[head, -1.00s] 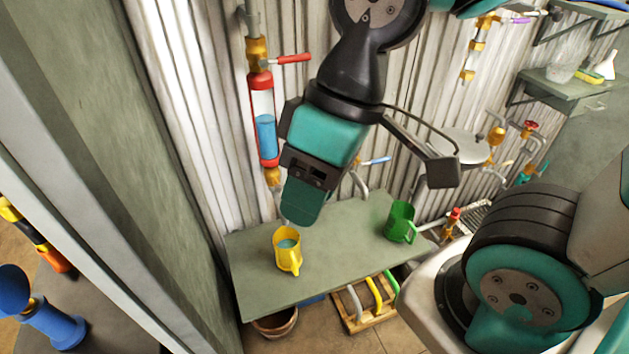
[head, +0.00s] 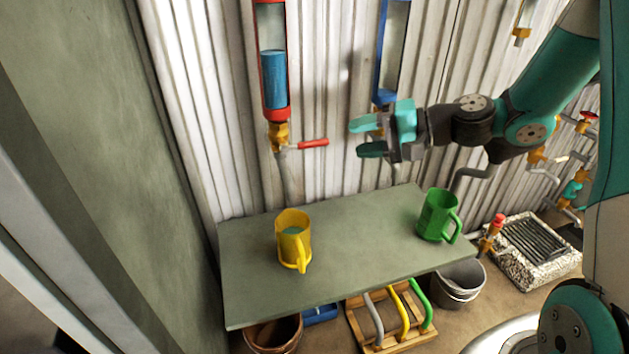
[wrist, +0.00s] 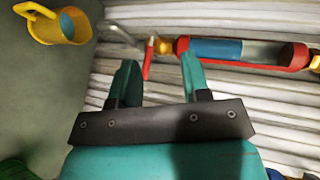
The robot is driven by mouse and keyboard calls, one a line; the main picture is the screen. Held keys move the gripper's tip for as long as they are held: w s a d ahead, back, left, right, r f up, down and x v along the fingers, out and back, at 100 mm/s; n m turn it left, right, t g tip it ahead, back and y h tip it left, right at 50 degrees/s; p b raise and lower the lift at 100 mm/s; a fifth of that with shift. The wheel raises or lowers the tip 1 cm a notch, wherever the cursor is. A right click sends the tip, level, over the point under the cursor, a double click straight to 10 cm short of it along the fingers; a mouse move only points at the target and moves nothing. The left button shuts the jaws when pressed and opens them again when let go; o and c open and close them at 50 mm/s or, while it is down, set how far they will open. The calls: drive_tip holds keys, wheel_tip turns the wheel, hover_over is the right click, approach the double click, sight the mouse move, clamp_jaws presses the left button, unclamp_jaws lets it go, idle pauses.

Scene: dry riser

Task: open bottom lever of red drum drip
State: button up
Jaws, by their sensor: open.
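The red drum drip (head: 288,60) is a red-framed clear cylinder on the corrugated wall, part filled with blue liquid; it lies sideways in the wrist view (wrist: 232,50). Below it is a brass valve (head: 278,136) with the red bottom lever (head: 313,143), which sticks out to the right, across the pipe. My gripper (head: 362,137) is open and empty, to the right of the lever and apart from it in the head view. In the wrist view the lever (wrist: 148,60) appears between my two teal fingers (wrist: 159,64).
A yellow mug (head: 293,245) holding bluish liquid stands on the green table (head: 350,255) below the drip; a green mug (head: 437,215) stands to the right. A blue-framed drum (head: 380,60) hangs behind my gripper. The table's middle is clear.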

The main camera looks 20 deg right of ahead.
sight(318, 144)
drive_tip(key=w+d+f+m+t+b, duration=0.3)
drive_tip(key=d+f+m+t, duration=0.1)
drive_tip(key=d+f, duration=0.3)
drive_tip(key=shift+m+h, duration=0.3)
drive_tip(key=x, duration=1.7)
drive_tip(key=shift+w+r, duration=0.15)
drive_tip(key=shift+r, duration=0.1)
drive_tip(key=shift+c, duration=0.3)
drive_tip(key=shift+d, duration=0.1)
clamp_jaws()
